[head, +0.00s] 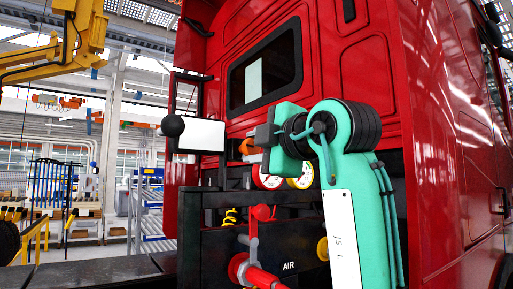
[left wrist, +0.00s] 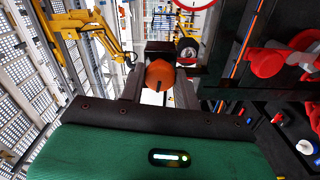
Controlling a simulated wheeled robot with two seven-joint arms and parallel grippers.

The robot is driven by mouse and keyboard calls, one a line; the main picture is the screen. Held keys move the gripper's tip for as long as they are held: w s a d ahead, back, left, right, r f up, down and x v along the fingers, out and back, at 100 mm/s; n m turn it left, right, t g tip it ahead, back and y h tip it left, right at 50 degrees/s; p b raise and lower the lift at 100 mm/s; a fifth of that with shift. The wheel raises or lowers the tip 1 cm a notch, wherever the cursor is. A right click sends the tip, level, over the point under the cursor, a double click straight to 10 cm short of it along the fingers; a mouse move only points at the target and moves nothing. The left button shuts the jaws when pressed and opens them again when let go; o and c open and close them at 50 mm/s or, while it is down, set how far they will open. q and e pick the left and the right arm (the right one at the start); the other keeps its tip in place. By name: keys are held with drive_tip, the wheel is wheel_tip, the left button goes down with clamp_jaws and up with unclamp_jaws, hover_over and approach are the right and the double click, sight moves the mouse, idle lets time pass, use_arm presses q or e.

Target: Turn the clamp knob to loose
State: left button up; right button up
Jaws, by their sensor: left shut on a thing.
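The clamp knob is a round orange knob (head: 247,146), small in the head view just left of my left gripper's dark fingers. In the left wrist view the orange knob (left wrist: 160,74) sits between the two fingers, with a short dark mark on its face. My left gripper (head: 262,137) is shut on it; it also shows in the left wrist view (left wrist: 158,88). The clamp's setting cannot be read, and the clamp behind the knob is mostly hidden. My right gripper is not in view.
The red truck cab (head: 350,80) stands close behind my left arm. A black panel marked AIR (head: 289,267) with red and yellow fittings lies below. A white panel (head: 199,135) with a black ball (head: 173,126) is to the left. A yellow hoist (head: 80,40) hangs at upper left.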

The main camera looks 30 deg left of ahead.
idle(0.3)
use_arm(q)
drive_tip(key=o, duration=1)
drive_tip(key=shift+c, duration=0.2)
drive_tip(key=shift+s+d+f, duration=0.1)
drive_tip(key=shift+d, duration=0.2)
drive_tip(key=b+v, duration=0.4)
drive_tip(key=v, duration=0.9)
drive_tip(key=shift+b, duration=0.35)
